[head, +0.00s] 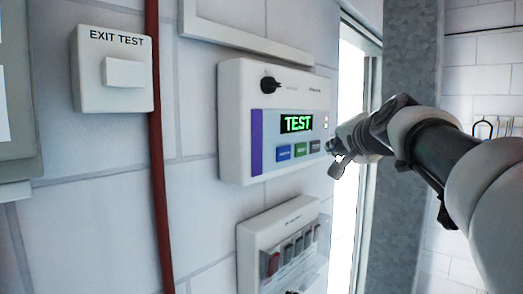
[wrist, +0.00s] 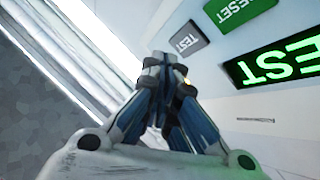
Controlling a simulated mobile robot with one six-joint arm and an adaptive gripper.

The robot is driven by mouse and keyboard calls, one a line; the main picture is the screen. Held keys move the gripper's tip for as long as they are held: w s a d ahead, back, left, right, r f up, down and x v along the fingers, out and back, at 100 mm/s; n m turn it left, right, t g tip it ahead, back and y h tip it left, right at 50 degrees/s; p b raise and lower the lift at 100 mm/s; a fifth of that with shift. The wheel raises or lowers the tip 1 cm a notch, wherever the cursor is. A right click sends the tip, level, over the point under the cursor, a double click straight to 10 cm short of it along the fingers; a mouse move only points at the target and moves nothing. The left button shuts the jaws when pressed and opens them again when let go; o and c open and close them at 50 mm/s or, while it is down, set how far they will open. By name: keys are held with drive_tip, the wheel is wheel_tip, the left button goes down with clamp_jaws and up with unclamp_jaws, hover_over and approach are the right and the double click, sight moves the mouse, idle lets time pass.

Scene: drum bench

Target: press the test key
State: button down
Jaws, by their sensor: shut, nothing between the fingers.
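The white control panel (head: 232,120) hangs on the wall, with a green display (head: 296,123) reading TEST. Below the display sit a blue key, a green key (head: 300,149) and the grey test key (head: 315,146). In the wrist view the picture is turned over: the grey key (wrist: 187,41) is labelled TEST and the green key (wrist: 235,10) RESET. My gripper (head: 331,147) is shut and empty, its tip close beside the grey key at the panel's right side.
A black knob (head: 270,84) sits on the panel's upper part. A box with several switches (head: 262,235) hangs below. An EXIT TEST switch (head: 112,72) and a red pipe (head: 157,160) are to the left. A bright opening and a grey column (head: 412,60) are to the right.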

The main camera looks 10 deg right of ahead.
drive_tip(key=s+d+b, duration=0.1)
drive_tip(key=s, duration=0.1)
drive_tip(key=s+d+b, duration=0.1)
drive_tip(key=s+d, duration=0.1)
drive_tip(key=shift+a+f+b, duration=0.1)
drive_tip(key=shift+b, duration=0.2)
drive_tip(key=s+a+f+n+g+y+b, duration=0.1)
drive_tip(key=s+a+f+n+g+b, duration=0.35)
drive_tip(key=f, duration=0.95)
drive_tip(key=s+a+f+n+g+y+b, duration=0.15)
drive_tip(key=s+a+f+b, duration=0.5)
drive_tip(key=f, duration=0.65)
drive_tip(key=s+a+f+n+g+b, duration=0.25)
drive_tip(key=s+a+f, duration=0.55)
drive_tip(key=f, duration=0.6)
drive_tip(key=s+f+n+g+b, duration=0.1)
drive_tip(key=s+f+n+b, duration=0.1)
drive_tip(key=s+f, duration=0.4)
drive_tip(key=s+f+n+g+b, duration=0.1)
drive_tip(key=s+f+n+b, duration=0.1)
drive_tip(key=s+f, duration=0.4)
wheel_tip(320, 180, down, 5)
drive_tip(key=shift+s+d+h+b, duration=0.25)
drive_tip(key=shift+d+h+b, duration=0.05)
drive_tip(key=shift+h+b, duration=0.2)
drive_tip(key=c, duration=2.4)
unclamp_jaws()
